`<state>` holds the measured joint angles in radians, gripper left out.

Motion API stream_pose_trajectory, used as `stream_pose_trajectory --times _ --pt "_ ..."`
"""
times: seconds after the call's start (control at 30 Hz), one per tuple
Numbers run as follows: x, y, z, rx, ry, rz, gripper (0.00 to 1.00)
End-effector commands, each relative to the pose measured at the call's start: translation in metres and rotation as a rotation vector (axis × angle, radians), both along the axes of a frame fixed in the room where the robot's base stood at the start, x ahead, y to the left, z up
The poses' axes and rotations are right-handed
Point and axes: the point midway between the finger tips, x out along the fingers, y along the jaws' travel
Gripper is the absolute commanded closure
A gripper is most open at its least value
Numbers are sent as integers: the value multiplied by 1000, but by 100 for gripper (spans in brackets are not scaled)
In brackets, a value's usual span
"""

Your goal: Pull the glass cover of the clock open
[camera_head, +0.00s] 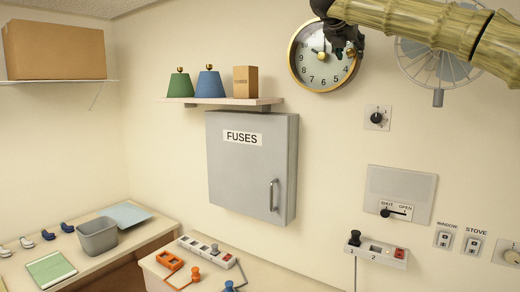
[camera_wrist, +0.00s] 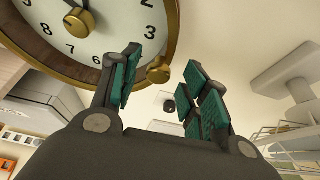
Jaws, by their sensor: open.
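The round wall clock (camera_head: 314,74) has a gold rim and a pale face, high on the wall in the head view. It fills the upper left of the wrist view (camera_wrist: 110,28). A small gold knob (camera_wrist: 158,73) sits on the right side of its rim. My gripper (camera_head: 343,43) is in front of the clock's upper right and hides part of the face. In the wrist view my gripper (camera_wrist: 163,66) is open, with teal pads on either side of the knob's picture position. I cannot tell whether a finger touches the knob. The cover looks closed against the clock.
A shelf (camera_head: 232,101) with green and blue shades and a box is left of the clock. A grey fuse cabinet (camera_head: 247,178) hangs below. A round fan-like fixture (camera_head: 438,97) is right of the clock, behind my arm. A dial (camera_head: 376,118) is below right.

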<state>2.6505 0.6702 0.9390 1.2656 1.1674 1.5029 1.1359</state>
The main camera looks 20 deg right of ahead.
Motion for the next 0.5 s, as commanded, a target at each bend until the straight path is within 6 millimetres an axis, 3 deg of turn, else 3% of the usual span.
stream_pose_trajectory --times 0.5 --pt "-42 53 24 -1 -2 1 55"
